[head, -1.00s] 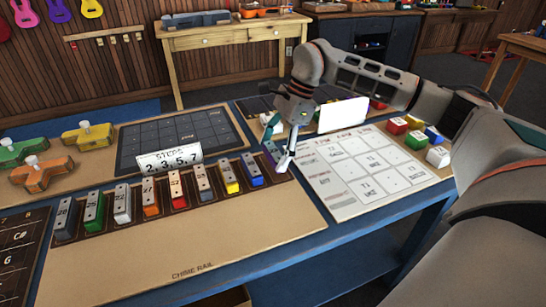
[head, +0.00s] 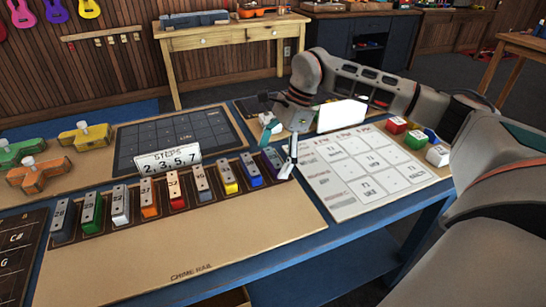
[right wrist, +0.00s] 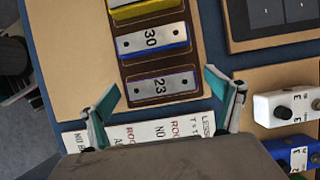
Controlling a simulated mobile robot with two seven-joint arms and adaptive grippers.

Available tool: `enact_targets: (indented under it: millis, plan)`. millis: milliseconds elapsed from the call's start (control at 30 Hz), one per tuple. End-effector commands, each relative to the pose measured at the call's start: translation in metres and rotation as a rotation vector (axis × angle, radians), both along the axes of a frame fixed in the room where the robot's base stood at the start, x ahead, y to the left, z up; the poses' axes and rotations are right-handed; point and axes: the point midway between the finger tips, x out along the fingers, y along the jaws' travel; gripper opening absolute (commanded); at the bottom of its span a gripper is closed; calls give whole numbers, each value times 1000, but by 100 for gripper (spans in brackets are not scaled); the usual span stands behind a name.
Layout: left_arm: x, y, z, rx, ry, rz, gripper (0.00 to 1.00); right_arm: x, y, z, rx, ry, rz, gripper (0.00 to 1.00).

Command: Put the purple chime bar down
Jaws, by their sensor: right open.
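The purple chime bar (head: 272,159) sits at the right end of the dark chime rail (head: 172,222), beside the blue bar (head: 250,170). In the right wrist view the purple chime bar (right wrist: 160,87) is marked 23 and lies along the rail's end slot, parallel to the blue bar (right wrist: 152,41) marked 30. My right gripper (head: 289,158) is at the right end of the rail, close to the purple bar. In the right wrist view its teal-padded fingers (right wrist: 164,88) are spread, one towards each end of the bar. I cannot tell if they touch it. My left gripper is out of view.
A white printed chart (head: 362,165) and coloured blocks (head: 415,139) lie to the right. The tan board in front of the rail is clear.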

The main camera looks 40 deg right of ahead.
Motion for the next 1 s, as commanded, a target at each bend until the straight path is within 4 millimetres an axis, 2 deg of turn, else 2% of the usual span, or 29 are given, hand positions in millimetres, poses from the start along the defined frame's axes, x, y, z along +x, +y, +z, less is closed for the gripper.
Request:
enact_targets:
  millis: [167,400,600,800,1000]
  plan:
    - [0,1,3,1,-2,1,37,0,-8,23,-1,-7,-1,91]
    - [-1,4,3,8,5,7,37,-5,-26,70,-1,-9,-2,91]
    - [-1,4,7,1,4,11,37,-9,-39,100,0,-5,-1,91]
    - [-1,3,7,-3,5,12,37,-11,-45,112,0,-2,-1,91]
    - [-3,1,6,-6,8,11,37,-11,-45,112,0,0,0,91]
